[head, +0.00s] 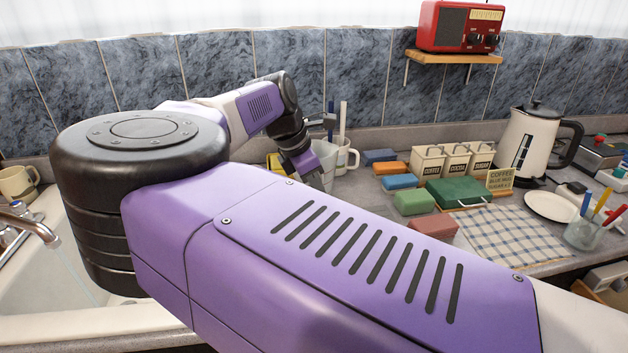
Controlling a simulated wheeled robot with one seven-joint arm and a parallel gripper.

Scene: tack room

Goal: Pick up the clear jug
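I cannot make out a clear jug for certain. A clear container (584,236) with colored pens in it stands at the right edge of the counter; I cannot tell whether it is a jug. My gripper (312,170) is at the far end of my arm, low over the back of the counter, beside a white mug (346,160) with upright sticks. It is far to the left of the clear container. Its fingers are small and partly hidden, so their opening does not show. My purple arm hides much of the counter's middle.
Colored blocks, canisters (428,162) and a green box (460,191) crowd the counter. A checked cloth (512,238), white plate (551,206) and kettle (526,145) are on the right. A red radio (459,26) sits on a shelf.

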